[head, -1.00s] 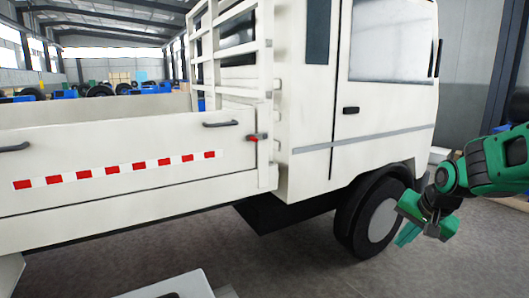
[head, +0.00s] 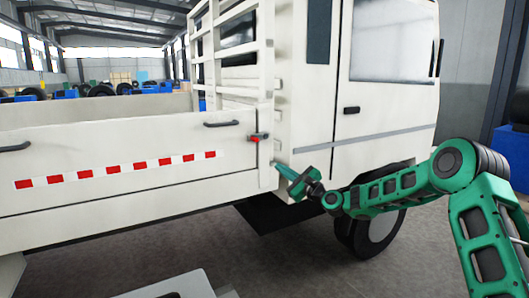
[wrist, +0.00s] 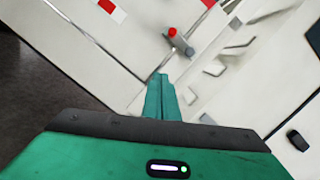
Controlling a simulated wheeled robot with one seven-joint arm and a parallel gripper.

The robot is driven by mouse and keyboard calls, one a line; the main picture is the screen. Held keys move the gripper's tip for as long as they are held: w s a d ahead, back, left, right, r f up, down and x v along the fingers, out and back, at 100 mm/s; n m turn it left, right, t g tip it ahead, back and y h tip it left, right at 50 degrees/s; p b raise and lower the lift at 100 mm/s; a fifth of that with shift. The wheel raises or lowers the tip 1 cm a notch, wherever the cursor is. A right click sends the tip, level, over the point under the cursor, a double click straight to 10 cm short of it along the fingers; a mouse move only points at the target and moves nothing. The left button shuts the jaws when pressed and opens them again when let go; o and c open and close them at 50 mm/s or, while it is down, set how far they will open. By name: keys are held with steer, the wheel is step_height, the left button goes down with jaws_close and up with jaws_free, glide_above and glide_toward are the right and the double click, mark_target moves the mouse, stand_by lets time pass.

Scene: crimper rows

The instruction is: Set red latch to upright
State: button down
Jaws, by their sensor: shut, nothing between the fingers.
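The red latch (head: 256,138) sits on the truck's white side panel at its right end, below the rack. It lies roughly sideways, with a red part at the left and a greyish end at the right. In the wrist view the red latch (wrist: 172,32) is beyond the fingertips, near a panel seam. My gripper (head: 280,169) is shut and empty, below and to the right of the latch and apart from it. In the wrist view my gripper (wrist: 162,77) shows its green fingers together, pointing toward the latch.
The white truck side panel (head: 100,150) has a dark handle (head: 221,124) left of the latch. Pale brackets (wrist: 212,69) stick out beside the latch. The cab door (head: 385,95) and front wheel (head: 375,225) are to the right. Open floor lies in front.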

steer(key=shift+w+r+m+t, duration=0.25)
steer(key=shift+w+m+t, duration=0.2)
steer(key=shift+m, duration=0.25)
glide_toward(261, 138)
steer(key=w+a+f, duration=0.2)
steer(key=a+f, duration=0.1)
steer(key=f, duration=0.1)
steer(key=r, duration=0.1)
steer(key=a+r, duration=0.1)
steer(key=s+r, duration=0.1)
steer(key=r, duration=0.1)
steer(key=shift+a, duration=0.4)
